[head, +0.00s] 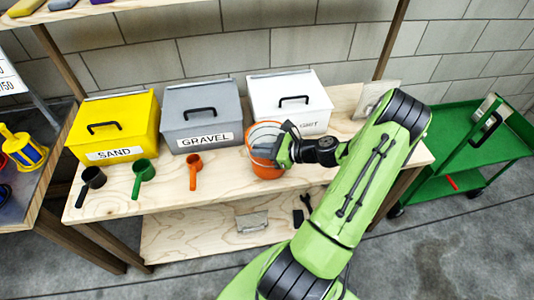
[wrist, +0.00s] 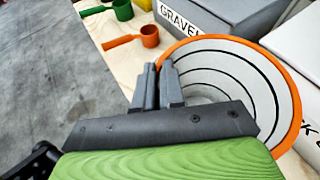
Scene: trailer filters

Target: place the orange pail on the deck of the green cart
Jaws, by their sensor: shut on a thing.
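The orange pail (head: 265,150) stands upright on the wooden bench, in front of the gap between the grey and white boxes. Its inside looks empty and pale with dark rings in the wrist view (wrist: 233,80). My gripper (head: 290,147) is at the pail's right side in the head view, shut on its rim; the fingers (wrist: 163,85) meet at the rim in the wrist view. The green cart (head: 470,150) stands to the right of the bench, with an upper deck and a lower shelf.
On the bench (head: 215,190) are yellow SAND (head: 118,127), grey GRAVEL (head: 203,115) and white (head: 290,100) boxes. Black (head: 92,178), green (head: 143,175) and orange (head: 194,170) scoops lie in front. A red item (head: 452,184) shows on the cart's lower shelf.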

